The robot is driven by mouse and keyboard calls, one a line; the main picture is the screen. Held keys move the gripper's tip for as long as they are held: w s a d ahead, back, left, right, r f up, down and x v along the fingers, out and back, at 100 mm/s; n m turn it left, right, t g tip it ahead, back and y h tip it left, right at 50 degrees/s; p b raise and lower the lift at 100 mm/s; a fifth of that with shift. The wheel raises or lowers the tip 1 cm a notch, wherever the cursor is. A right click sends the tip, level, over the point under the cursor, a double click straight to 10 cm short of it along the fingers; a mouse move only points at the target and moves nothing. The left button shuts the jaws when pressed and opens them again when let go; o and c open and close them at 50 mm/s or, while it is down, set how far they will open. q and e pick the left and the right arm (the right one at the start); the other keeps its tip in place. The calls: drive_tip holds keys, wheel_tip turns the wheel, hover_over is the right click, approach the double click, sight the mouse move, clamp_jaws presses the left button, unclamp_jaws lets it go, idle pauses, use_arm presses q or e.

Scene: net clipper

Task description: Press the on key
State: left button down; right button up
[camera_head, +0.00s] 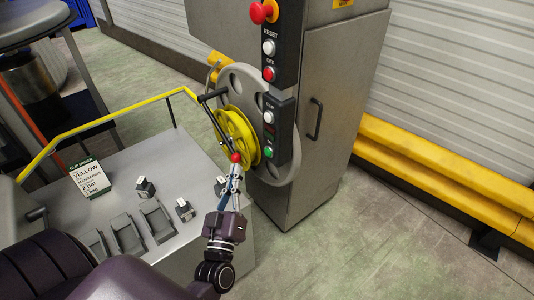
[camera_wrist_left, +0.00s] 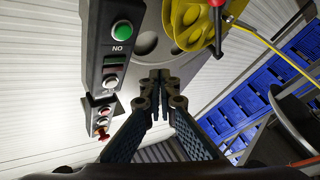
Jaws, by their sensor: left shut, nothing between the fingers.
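The green ON key (camera_head: 268,153) is the lowest button on a dark control panel (camera_head: 280,128) on the front of a grey machine cabinet. In the left wrist view the green key (camera_wrist_left: 122,30) shows large at the upper left, with its lettering upside down. My left gripper (camera_head: 234,172) is shut and empty. In the head view it is to the left of the key and a little lower. In the left wrist view its closed fingertips (camera_wrist_left: 156,78) point past the key, apart from it. My right gripper is not in view.
A yellow reel (camera_head: 237,137) and a crank with a red knob (camera_head: 236,157) are close to my left fingertips. A red emergency stop (camera_head: 263,12) sits higher on the cabinet. A grey worktop (camera_head: 150,160) with a sign (camera_head: 90,178) and small blocks is at left. Floor at right is clear.

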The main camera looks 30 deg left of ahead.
sight(268, 153)
use_arm(q)
drive_tip(key=w+d+b, duration=0.1)
drive_tip(key=w+d, duration=0.1)
drive_tip(key=w, duration=0.4)
drive_tip(key=shift+w+d, duration=0.4)
drive_tip(key=shift+w+r, duration=0.1)
idle(1.1)
drive_tip(key=shift+w+d, duration=0.15)
drive_tip(key=shift+w, duration=0.1)
drive_tip(key=shift+w+d, duration=0.15)
drive_tip(key=shift+w, duration=0.25)
idle(0.6)
drive_tip(key=shift+s, duration=0.1)
drive_tip(key=shift+s+a+p, duration=0.3)
drive_tip(key=shift+s, duration=0.4)
